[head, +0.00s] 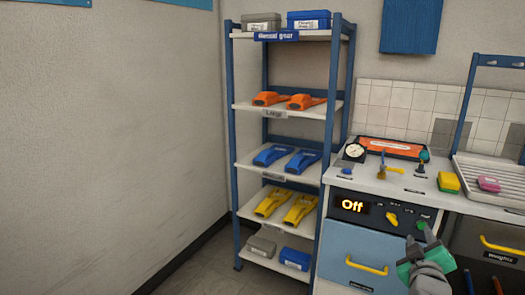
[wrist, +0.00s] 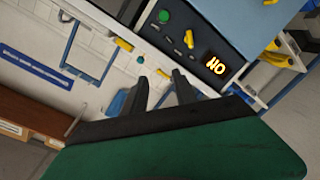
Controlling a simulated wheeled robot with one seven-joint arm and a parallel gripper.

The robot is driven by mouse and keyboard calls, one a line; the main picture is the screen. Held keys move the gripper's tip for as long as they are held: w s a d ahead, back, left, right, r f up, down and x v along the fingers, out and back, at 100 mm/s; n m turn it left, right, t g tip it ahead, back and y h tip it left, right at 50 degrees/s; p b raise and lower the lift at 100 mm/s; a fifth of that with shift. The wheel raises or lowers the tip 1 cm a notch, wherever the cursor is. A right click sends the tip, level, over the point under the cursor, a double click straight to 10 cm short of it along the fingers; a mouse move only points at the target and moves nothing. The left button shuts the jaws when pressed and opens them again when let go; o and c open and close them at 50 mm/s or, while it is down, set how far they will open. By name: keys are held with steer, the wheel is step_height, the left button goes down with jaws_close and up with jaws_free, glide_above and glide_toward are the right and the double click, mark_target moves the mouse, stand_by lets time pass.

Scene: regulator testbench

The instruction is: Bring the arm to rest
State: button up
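My gripper (head: 432,238) is at the lower right of the head view, in front of the bench's control panel. In the wrist view its two dark fingers (wrist: 160,76) stand apart with nothing between them, so it is open and empty. The panel display (head: 354,206) reads "Off" in the head view. It also shows in the wrist view (wrist: 215,64), turned over and hard to read. A yellow knob (head: 392,219) and a green button (head: 423,225) are on the panel. In the head view, the fingers appear close to the button; I cannot tell whether they touch.
The bench top (head: 385,181) holds a gauge (head: 354,152), a yellow valve (head: 381,172), a yellow-green box (head: 448,182) and a pink item (head: 488,184). A blue shelf rack (head: 234,130) stands left of the bench. Floor (head: 200,270) is clear at lower left.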

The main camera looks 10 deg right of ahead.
steer(key=a+r+g+y+p, duration=0.2)
steer(key=a+r+y+p, duration=0.1)
steer(key=a+p, duration=0.4)
steer(key=a+r+g+y+p, duration=0.25)
steer(key=a+p, duration=0.35)
steer(key=a, duration=0.3)
steer(key=s+a+r+m+g+y+p, duration=0.1)
steer(key=s+a+r+g+p, duration=0.2)
steer(key=s+a+p, duration=0.3)
steer(key=s+a+r+m+g+y+p, duration=0.2)
steer(key=s+a+r+g+p, duration=0.1)
steer(key=s+a+p, duration=0.3)
steer(key=shift+s+a+g, duration=0.35)
steer(key=shift+a, duration=0.6)
steer(key=shift+y, duration=0.25)
